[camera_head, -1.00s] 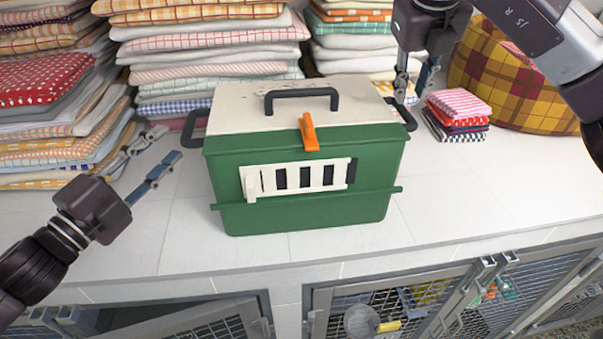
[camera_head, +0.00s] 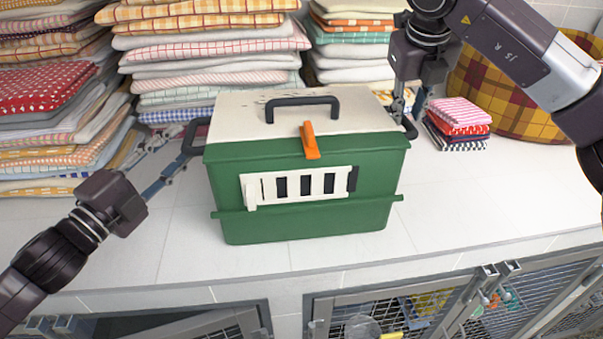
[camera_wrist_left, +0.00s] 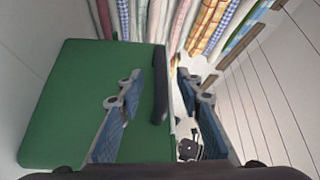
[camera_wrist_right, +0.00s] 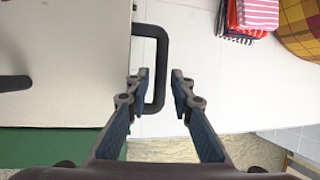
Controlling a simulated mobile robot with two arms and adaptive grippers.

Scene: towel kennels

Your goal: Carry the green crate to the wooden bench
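The green crate (camera_head: 305,215) stands upright on the white tiled counter. It has a cream lid (camera_head: 235,115) with a dark top handle, an orange latch and dark side handles. My left gripper (camera_head: 178,142) is open at the left side handle (camera_head: 193,136); in the left wrist view that handle (camera_wrist_left: 159,92) lies between the spread fingers. My right gripper (camera_head: 408,100) is open at the right side handle (camera_head: 410,128); in the right wrist view the handle bar (camera_wrist_right: 160,75) lies between the fingers. No wooden bench is recognisable in view.
Tall towel stacks (camera_head: 205,60) stand behind the crate and at the left (camera_head: 50,110). A small folded pile (camera_head: 458,122) and a yellow plaid basket (camera_head: 510,80) are at the right. Wire kennel doors (camera_head: 440,305) are below the counter (camera_head: 480,210), whose front right is clear.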

